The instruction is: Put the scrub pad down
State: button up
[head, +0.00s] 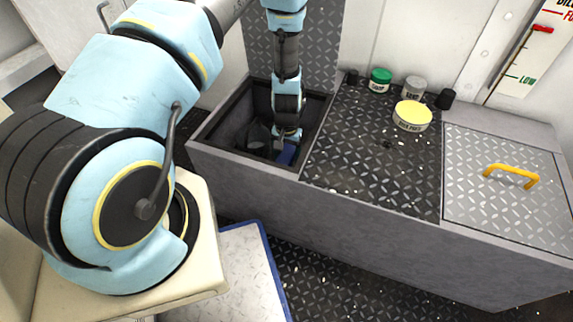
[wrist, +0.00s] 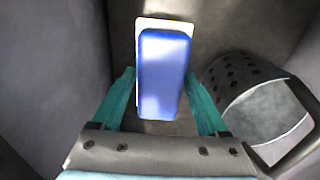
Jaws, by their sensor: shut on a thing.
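The scrub pad (wrist: 162,75) is a blue block with a pale layer along its edge. In the wrist view it sits between the two teal fingers of my gripper (wrist: 160,84), which is shut on it. In the head view my gripper (head: 286,137) reaches down into the open dark well (head: 214,122) at the left of the counter. The pad's blue side (head: 288,154) shows below it, near the well's front wall. I cannot tell whether the pad touches the well's floor.
A perforated basket (wrist: 236,76) with a handle stands beside the pad at right in the wrist view. Well walls are close around my gripper. On the dark counter (head: 370,160) are a yellow-topped tub (head: 412,116), a green-lidded jar (head: 380,80) and a grey-lidded jar (head: 413,88).

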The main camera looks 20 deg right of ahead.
jog(key=shift+f+b, duration=0.4)
jog(key=shift+f, duration=1.45)
jog(key=shift+f, duration=0.2)
jog(key=o, duration=1.1)
jog(key=shift+r, duration=0.2)
